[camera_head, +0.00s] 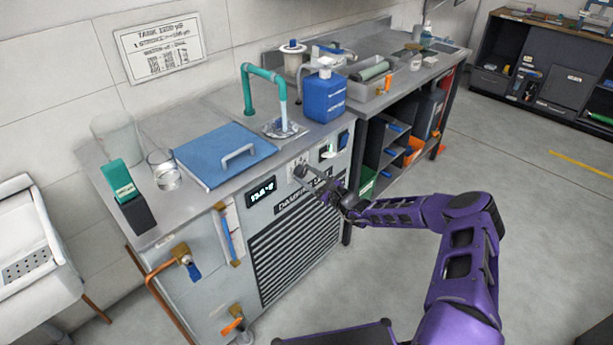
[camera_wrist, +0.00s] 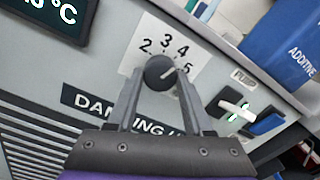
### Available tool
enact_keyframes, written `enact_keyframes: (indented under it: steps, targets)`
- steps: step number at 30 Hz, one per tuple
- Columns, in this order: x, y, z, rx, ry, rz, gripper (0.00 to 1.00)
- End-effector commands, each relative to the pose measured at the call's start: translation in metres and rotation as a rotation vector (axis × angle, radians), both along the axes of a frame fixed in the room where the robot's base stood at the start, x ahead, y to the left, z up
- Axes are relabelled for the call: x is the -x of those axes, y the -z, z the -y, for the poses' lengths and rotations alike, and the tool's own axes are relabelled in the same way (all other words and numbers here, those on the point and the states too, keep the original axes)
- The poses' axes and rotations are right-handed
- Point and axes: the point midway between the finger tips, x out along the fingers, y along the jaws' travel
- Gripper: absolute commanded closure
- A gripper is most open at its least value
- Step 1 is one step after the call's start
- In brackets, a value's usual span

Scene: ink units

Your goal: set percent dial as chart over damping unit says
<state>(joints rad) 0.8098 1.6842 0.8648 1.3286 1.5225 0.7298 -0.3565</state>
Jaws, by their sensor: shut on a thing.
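The percent dial (camera_wrist: 158,73) is a dark round knob on a white number plate with 2, 3, 4 and 5 readable. A light line on it points up and right, roughly between 4 and 5. My gripper (camera_wrist: 160,86) is shut on the dial, one finger on each side; it also shows at the front panel in the head view (camera_head: 304,174). The damping unit (camera_head: 220,235) is a grey cabinet with a dark lettered label and a display. The chart (camera_head: 160,48) hangs on the wall above; its heading seems to read TANK 1200, and its small rows are too blurred to read.
A white switch (camera_wrist: 237,111) and a blue one (camera_wrist: 268,124) sit right of the dial. A blue additive jug (camera_head: 324,97), a teal pipe (camera_head: 248,90) and a blue lid (camera_head: 222,155) are on top. The grey floor at right is clear.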

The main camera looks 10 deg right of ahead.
Motion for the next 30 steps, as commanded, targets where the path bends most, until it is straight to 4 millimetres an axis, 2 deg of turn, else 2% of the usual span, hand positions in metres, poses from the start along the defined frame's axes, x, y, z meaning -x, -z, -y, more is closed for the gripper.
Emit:
enact_keyframes:
  steps: [1,2,6,16,20,30]
  targets:
    - [0.000,0.000,0.000,-0.001,0.001,0.000,1.00]
    - [0.000,0.000,0.000,-0.001,0.001,0.000,0.45]
    - [0.000,0.000,0.000,-0.001,0.001,0.000,0.20]
    - [0.001,0.000,0.001,-0.002,0.000,-0.001,0.19]
    - [0.011,0.000,0.009,-0.001,0.002,-0.002,0.19]
    - [0.075,0.000,0.054,-0.002,0.003,-0.003,0.19]
